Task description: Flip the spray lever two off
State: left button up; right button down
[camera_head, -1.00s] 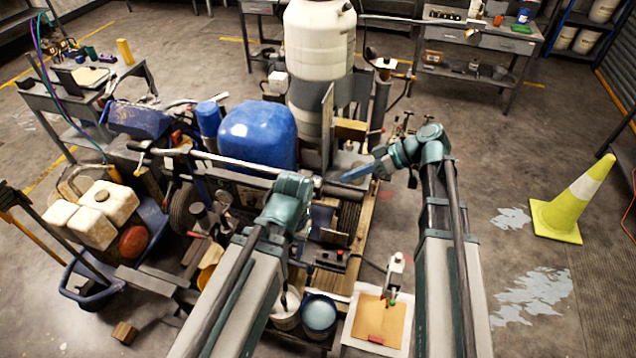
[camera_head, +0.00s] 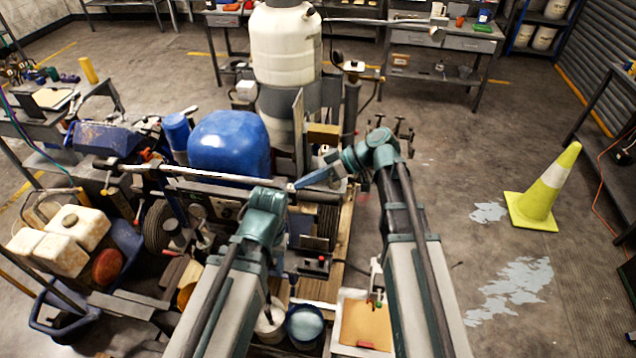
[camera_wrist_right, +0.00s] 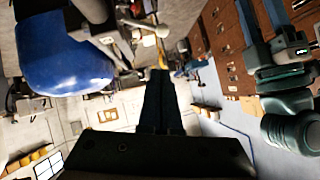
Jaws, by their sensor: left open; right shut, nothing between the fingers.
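The line striper has a blue rounded tank (camera_head: 229,146), a white tank (camera_head: 285,45) and a long handlebar (camera_head: 215,175). My right gripper (camera_head: 298,186) is shut and empty, pointing left close to the handlebar's right end; I cannot tell whether they touch. Its closed dark fingers (camera_wrist_right: 160,76) show in the right wrist view. My left gripper (camera_head: 300,225) is lower, partly hidden by its wrist; its two spread fingers (camera_wrist_right: 257,18) show in the right wrist view. A black box with a red knob (camera_head: 322,260) sits below. I cannot tell which part is spray lever two.
A yellow cone (camera_head: 541,190) stands on the floor at right. A bucket of blue paint (camera_head: 305,322) and a tray with a tan board (camera_head: 366,325) are at the front. A workbench (camera_head: 440,40) stands at the back. Open floor lies right of the machine.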

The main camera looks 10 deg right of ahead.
pick_arm(q)
jog(key=shift+f+b, duration=2.2)
jog(key=shift+f, duration=0.45)
pick_arm(e)
jog(key=a+f, duration=0.3)
jog(key=f, duration=0.2)
jog(key=shift+s+a+f, duration=0.15)
jog(key=shift+s+a, duration=0.15)
jog(key=shift+s, duration=0.05)
jog(key=shift+f, duration=0.1)
